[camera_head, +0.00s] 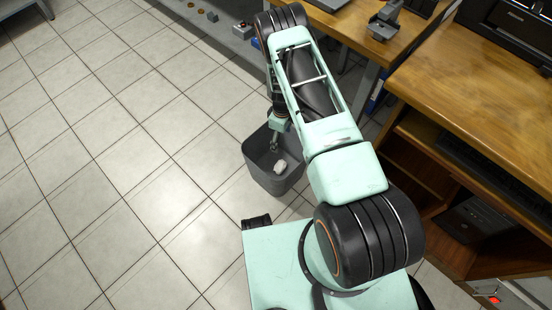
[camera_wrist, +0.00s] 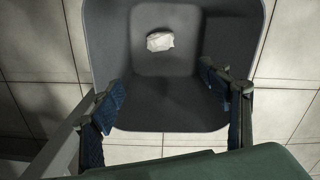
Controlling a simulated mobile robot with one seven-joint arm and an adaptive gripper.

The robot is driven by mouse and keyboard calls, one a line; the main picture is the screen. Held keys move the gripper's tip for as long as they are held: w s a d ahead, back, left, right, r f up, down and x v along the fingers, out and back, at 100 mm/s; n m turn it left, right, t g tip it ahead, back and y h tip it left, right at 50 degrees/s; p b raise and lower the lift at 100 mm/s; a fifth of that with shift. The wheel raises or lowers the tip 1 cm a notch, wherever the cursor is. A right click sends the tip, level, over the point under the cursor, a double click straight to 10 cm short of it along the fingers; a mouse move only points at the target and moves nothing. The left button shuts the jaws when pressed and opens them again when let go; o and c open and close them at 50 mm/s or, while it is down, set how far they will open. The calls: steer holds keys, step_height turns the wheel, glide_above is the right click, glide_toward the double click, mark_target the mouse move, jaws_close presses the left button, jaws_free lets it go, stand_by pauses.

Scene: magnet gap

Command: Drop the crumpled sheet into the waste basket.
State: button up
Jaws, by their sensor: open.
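The crumpled sheet (camera_head: 280,167) is a small white lump inside the grey waste basket (camera_head: 266,182). In the wrist view the sheet (camera_wrist: 160,41) shows over the basket's floor, within its walls (camera_wrist: 108,40). My gripper (camera_head: 274,147) hangs over the basket's opening. In the wrist view its two blue-padded fingers (camera_wrist: 165,90) are spread wide apart with nothing between them. The sheet is clear of both fingers. The basket stands upright on the tiled floor.
A wooden desk (camera_head: 450,75) with an open-shelved side stands at the right, and a printer (camera_head: 515,25) is on it. Another table with small devices is at the back. The tiled floor (camera_head: 110,150) to the left of the basket is free.

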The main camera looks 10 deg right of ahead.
step_height(320, 180, up, 10)
steer(key=shift+r, duration=0.2)
stand_by(0.6)
